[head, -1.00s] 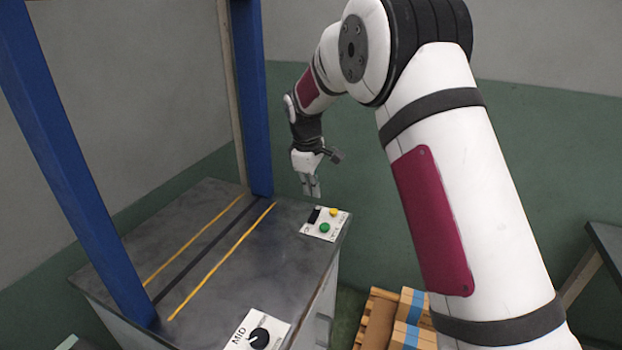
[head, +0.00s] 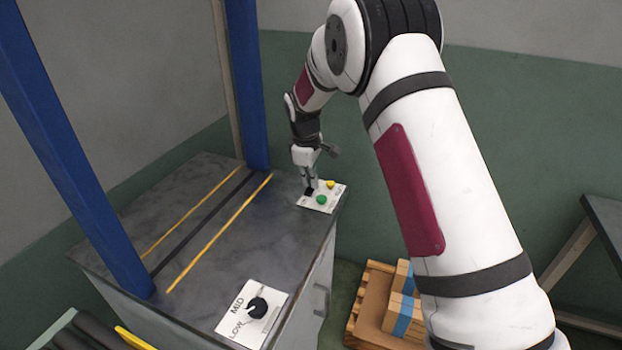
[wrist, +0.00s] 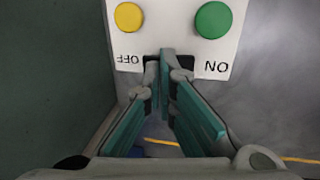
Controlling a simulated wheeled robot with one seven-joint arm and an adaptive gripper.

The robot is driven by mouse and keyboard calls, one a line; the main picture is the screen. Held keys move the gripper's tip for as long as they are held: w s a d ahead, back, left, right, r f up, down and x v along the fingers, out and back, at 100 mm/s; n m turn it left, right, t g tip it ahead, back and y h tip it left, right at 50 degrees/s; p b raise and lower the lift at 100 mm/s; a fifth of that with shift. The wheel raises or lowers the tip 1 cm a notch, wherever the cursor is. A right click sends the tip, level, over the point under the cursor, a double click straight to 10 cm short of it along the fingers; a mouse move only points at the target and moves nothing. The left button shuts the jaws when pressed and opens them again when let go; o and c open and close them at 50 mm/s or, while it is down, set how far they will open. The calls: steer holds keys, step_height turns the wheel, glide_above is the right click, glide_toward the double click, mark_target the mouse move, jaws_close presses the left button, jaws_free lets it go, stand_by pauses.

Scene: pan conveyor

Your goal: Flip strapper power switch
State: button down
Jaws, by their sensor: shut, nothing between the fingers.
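The strapper's white control panel (head: 314,206) sits at the far right corner of the dark machine top. It also shows in the wrist view (wrist: 159,28), with OFF and ON lettering upside down. The black power switch (head: 308,192) is on the panel's left part, largely hidden by my fingers. In the wrist view only dark bits of it show around the fingertips, between OFF and ON, and I cannot tell its position. My gripper (head: 311,186) points down at the switch, shut and empty; its fingertips (wrist: 165,65) are at or just above it. Contact is not clear.
A green button (head: 321,199) and a yellow button (head: 331,184) sit close beside my fingers. A black dial (head: 257,308) is at the near corner. Blue posts (head: 247,80) rise from the machine. A pallet with boxes (head: 375,305) stands on the floor to the right.

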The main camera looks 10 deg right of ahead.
steer(key=shift+w+d+f+g, duration=0.2)
steer(key=shift+f+g, duration=0.1)
steer(key=shift+f, duration=0.05)
steer(key=shift+s+a, duration=0.6)
steer(key=shift+s, duration=0.2)
step_height(320, 180, up, 14)
steer(key=s+a+p, duration=0.1)
steer(key=s+p, duration=0.1)
steer(key=p, duration=0.1)
steer(key=shift+a+p, duration=0.3)
steer(key=shift+p, duration=0.05)
steer(key=shift+s+f, duration=0.1)
